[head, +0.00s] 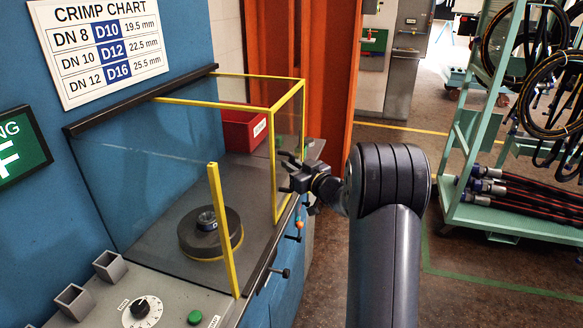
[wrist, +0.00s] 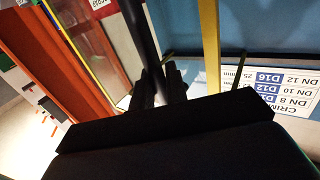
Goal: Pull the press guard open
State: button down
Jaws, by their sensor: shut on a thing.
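The press guard is a clear box with a yellow frame (head: 273,150) on the press bench. My gripper (head: 288,174) is at its near right side, beside the yellow upright. In the wrist view my gripper (wrist: 158,88) is closed around a dark bar, the guard handle (wrist: 141,35). A yellow guard bar (wrist: 210,50) runs beside the handle there. The handle is hard to make out in the head view.
A red bin (head: 240,130) is behind the guard.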

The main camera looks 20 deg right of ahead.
dwell(0.3)
jog(key=c, duration=1.8)
grip_release()
jog(key=shift+o, duration=0.2)
jog(key=b+v, duration=0.2)
jog(key=v, duration=0.8)
jog(key=shift+s, duration=0.4)
jog(key=shift+w+d, duration=0.15)
jog(key=p+x, duration=0.2)
jog(key=x, duration=0.8)
jog(key=shift+w, duration=0.3)
jog(key=shift+s+a, duration=0.2)
jog(key=shift+a, duration=0.05)
jog(key=shift+w, duration=0.1)
